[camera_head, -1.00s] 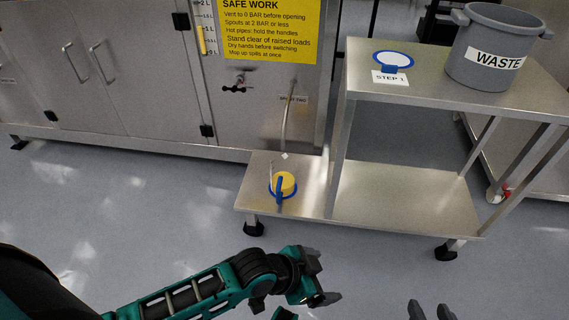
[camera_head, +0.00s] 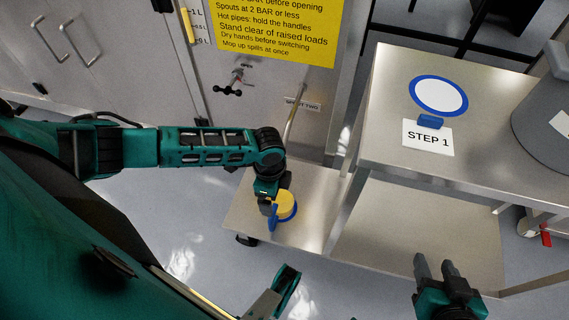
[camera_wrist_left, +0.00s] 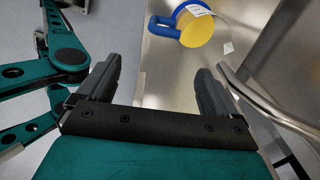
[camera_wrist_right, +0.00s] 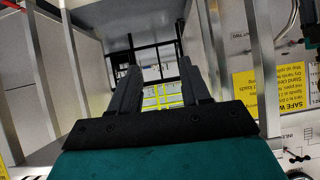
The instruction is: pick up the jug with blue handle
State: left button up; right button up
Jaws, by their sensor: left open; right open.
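The yellow jug (camera_head: 287,203) with a blue handle (camera_head: 272,219) stands on the low steel shelf (camera_head: 325,178), partly hidden by my left gripper (camera_head: 270,194) in the head view. In the left wrist view the jug (camera_wrist_left: 200,30) lies beyond the open fingers of my left gripper (camera_wrist_left: 160,70), with its blue handle (camera_wrist_left: 163,26) on its left side. Nothing is between those fingers, and they are apart from the jug. My right gripper (camera_head: 436,268) is open and empty in front of the steel table, away from the jug.
A thin steel spout pipe (camera_head: 294,115) comes down beside the jug and shows close to the right finger in the left wrist view (camera_wrist_left: 265,110). The upper table (camera_head: 385,130) carries a blue-ringed white disc (camera_head: 439,96), a STEP 1 card (camera_head: 428,138) and a grey bin (camera_head: 545,110).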

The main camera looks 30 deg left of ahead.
pick_arm(q)
jog(key=f, duration=0.1)
jog(key=b, duration=0.3)
send_near(278, 207)
jog(key=s, duration=0.3)
jog(key=shift+d+f, duration=0.1)
jog(key=shift+f, duration=0.2)
jog(key=shift+f+b, duration=0.4)
jog(key=shift+f, duration=0.05)
jog(key=f+b, duration=0.2)
jog(key=f, duration=0.2)
jog(key=shift+a+f+b, duration=0.3)
jog(key=shift+a+b, duration=0.05)
jog(key=shift+b, duration=0.05)
jog(key=shift+f, duration=0.15)
pick_arm(e)
jog(key=f, duration=0.1)
jog(key=a+f, duration=0.1)
jog(key=w+f, duration=0.1)
jog(key=f, duration=0.1)
jog(key=shift+a, duration=0.3)
pick_arm(q)
jog(key=c, duration=1.4)
pick_arm(e)
jog(key=shift+d+y, duration=0.15)
jog(key=shift+y, duration=0.15)
